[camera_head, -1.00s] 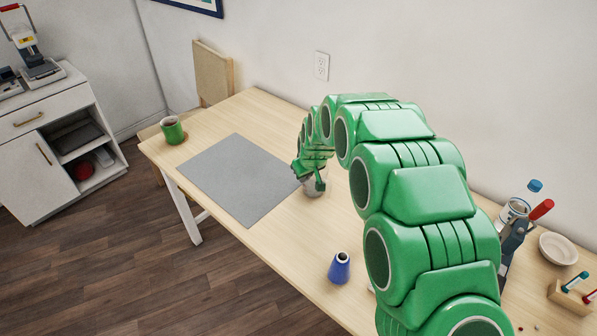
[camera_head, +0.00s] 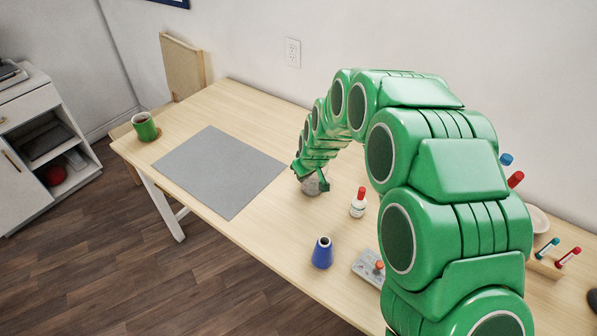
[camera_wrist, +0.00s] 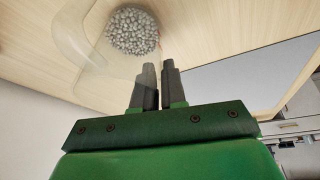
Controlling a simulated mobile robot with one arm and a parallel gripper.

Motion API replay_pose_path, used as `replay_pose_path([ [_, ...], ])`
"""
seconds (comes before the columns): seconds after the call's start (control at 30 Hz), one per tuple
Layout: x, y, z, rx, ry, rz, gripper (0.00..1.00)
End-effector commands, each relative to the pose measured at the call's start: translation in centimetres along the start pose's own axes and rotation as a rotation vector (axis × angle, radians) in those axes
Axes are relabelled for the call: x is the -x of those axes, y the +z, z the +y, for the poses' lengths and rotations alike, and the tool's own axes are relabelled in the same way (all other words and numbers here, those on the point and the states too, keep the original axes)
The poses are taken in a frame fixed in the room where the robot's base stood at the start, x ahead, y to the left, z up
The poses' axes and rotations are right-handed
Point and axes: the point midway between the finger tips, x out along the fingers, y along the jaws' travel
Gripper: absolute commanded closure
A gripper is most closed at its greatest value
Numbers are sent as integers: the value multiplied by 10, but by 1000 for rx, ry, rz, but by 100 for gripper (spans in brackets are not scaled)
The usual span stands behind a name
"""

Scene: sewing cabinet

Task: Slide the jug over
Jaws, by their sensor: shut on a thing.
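The jug (camera_head: 311,187) is clear, with grey beads in its bottom, and stands on or just above the table, right of the grey mat; I cannot tell if its base touches. It also shows in the wrist view, where its see-through wall (camera_wrist: 104,68) and handle are at upper left. My gripper (camera_head: 313,176) is at the jug's upper part, and its fingers hide some of it. In the wrist view the fingertips (camera_wrist: 160,70) are close together at the jug's wall, with a thin gap between them. My gripper is shut on the jug.
The grey mat (camera_head: 221,170) is bare. A green mug (camera_head: 144,128) stands at the far left. A white red-capped bottle (camera_head: 358,203), a blue flask (camera_head: 322,254) and a grey device (camera_head: 367,268) stand near the jug. A rack (camera_head: 546,263) is at right.

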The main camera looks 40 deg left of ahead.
Motion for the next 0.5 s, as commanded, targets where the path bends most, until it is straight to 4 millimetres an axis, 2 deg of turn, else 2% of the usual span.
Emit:
replay_pose_path([
  [0.47,2,5,2,0,-1,0,100],
  [0.5,2,5,2,0,-1,0,84],
])
